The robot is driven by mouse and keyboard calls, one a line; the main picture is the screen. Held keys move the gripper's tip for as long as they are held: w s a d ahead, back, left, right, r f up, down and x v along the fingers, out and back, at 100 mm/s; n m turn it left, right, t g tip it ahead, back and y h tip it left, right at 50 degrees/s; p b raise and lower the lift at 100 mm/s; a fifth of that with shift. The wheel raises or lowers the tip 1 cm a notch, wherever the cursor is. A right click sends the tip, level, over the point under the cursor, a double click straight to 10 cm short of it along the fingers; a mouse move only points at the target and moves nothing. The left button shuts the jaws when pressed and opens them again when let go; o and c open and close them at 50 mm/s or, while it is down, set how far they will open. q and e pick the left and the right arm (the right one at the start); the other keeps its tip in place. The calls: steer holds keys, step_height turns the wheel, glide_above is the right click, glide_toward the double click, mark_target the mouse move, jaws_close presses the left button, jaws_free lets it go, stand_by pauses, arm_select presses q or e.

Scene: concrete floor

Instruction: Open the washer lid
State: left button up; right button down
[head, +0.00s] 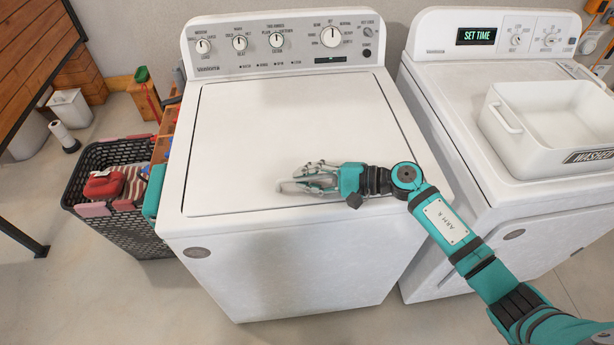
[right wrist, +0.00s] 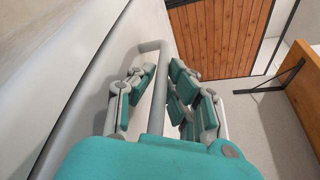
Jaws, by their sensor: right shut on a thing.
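The washer (head: 290,250) is white and stands in the middle of the head view, with its control panel at the back. Its lid (head: 290,115) lies flat and looks closed. The handle's near end is hidden behind my teal wrist housing. My left gripper is not in view.
A dryer (head: 500,220) stands close on the right, with a white tub (head: 555,110) on its top. A dark basket (head: 105,160) with clothes stands on the floor to the left. The lid's rear and left parts are clear.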

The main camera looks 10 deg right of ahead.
steer(key=w+r+m+g+p, duration=0.1)
steer(key=w+r, duration=0.2)
steer(key=r, duration=0.5)
steer(key=w+r+m+g+p, duration=0.1)
steer(key=w+r, duration=0.3)
steer(key=r, duration=0.5)
steer(key=w+r+m+g+h+p, duration=0.1)
steer(key=w+r+m+p, duration=0.1)
steer(key=r, duration=0.7)
steer(key=shift+w+m, duration=0.5)
steer(key=shift+w, duration=0.45)
